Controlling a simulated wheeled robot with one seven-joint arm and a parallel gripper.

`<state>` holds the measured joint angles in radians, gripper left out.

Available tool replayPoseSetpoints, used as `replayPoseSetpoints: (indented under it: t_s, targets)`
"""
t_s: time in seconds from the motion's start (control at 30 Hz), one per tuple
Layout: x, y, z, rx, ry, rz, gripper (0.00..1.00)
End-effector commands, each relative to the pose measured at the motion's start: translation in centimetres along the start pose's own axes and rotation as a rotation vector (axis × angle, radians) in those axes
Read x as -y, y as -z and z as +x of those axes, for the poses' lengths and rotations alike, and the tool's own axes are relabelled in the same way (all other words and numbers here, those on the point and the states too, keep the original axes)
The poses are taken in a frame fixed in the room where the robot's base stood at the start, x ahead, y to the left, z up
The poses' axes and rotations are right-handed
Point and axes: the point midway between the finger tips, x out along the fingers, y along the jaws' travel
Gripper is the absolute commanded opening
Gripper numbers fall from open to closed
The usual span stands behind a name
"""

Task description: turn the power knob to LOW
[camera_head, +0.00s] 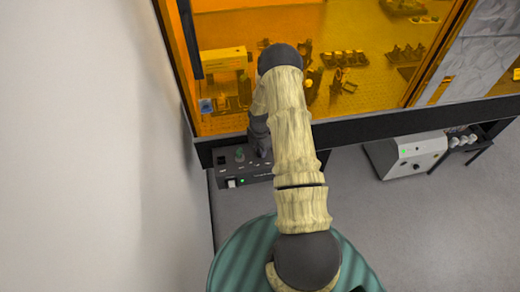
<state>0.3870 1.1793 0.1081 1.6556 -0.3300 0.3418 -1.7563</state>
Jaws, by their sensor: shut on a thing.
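A dark control box (230,172) sits below the lower edge of the amber enclosure, left of my arm, with small switches and a green light on it. My gripper (262,154) points down at the right part of this box, beside and partly behind my arm. It is shut on what I take to be the power knob, which the gripper and arm hide. The knob's setting and the LOW mark cannot be read. A small greenish raised part (240,155) stands on the box to the left of the gripper.
The amber-windowed enclosure (355,35) stands behind the box, with optics on a table inside. Its dark lower frame (390,124) runs close by my gripper. A pale wall (90,150) is on the left. A white unit (408,155) stands to the right. The floor (430,230) at right front is clear.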

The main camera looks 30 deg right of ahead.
Motion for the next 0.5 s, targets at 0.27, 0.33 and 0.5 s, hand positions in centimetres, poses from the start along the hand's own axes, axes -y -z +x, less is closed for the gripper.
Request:
replayPoseSetpoints:
  t_s: [0.27, 0.33, 0.5]
  targets:
    - [-0.12, -0.01, 0.18, -0.001, -0.002, 0.104, 0.04]
    - [-0.14, -0.02, 0.19, -0.002, -0.003, 0.149, 0.04]
    - [-0.16, -0.01, 0.26, -0.005, -0.004, 0.283, 0.04]
